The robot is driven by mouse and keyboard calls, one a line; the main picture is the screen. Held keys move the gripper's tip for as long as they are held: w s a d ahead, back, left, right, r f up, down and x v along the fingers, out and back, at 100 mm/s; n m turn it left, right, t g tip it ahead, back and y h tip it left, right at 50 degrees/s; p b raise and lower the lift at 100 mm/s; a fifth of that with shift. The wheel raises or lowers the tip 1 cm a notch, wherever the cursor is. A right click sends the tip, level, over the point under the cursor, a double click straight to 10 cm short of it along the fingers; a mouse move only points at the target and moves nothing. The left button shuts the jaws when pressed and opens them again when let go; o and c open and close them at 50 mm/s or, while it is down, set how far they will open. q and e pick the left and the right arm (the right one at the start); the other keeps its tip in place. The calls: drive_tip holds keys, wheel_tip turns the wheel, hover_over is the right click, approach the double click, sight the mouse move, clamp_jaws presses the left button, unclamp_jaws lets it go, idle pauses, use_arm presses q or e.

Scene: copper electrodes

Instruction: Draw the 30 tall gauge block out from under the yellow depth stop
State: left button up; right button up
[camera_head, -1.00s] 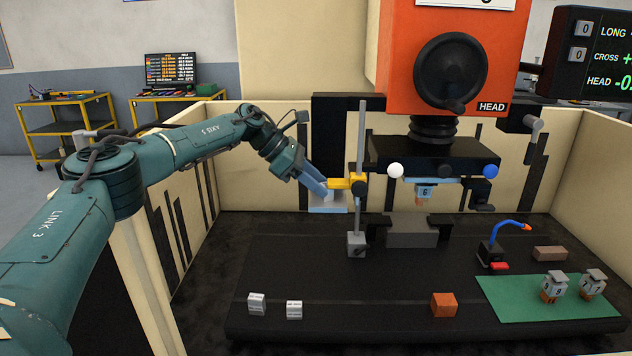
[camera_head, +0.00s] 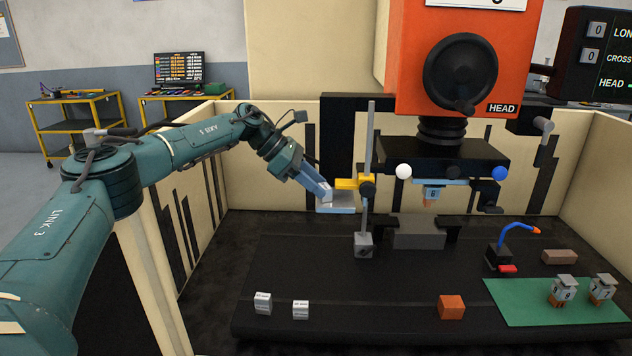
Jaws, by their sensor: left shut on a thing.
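The yellow depth stop (camera_head: 347,184) juts left from a clamp on an upright grey post (camera_head: 370,140). My left gripper (camera_head: 327,196) is at the left end of the stop, shut on a small pale block, apparently the gauge block. The fingers cover most of it, and no marking is readable. A pale-topped ledge (camera_head: 335,209) lies just below the fingertips. I cannot tell whether the block touches the ledge or the stop. My right gripper is not in view.
Two small pale blocks, one left (camera_head: 263,303) and one right (camera_head: 300,309), stand on the dark table (camera_head: 370,290). An orange block (camera_head: 452,307) is farther right, beside a green mat (camera_head: 520,312). The orange machine head (camera_head: 420,50) hangs to the right of the post.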

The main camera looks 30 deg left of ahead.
use_arm(q)
drive_tip(key=shift+s+d+r, duration=0.35)
drive_tip(key=shift+s+r, duration=0.15)
drive_tip(key=shift+s, duration=0.2)
drive_tip(key=shift+s+d+r, duration=0.35)
drive_tip(key=shift+s+r, duration=0.15)
drive_tip(key=shift+s, duration=0.25)
drive_tip(key=shift+s+d+r, duration=0.35)
drive_tip(key=shift+s+r, duration=0.15)
drive_tip(key=shift+s, duration=0.2)
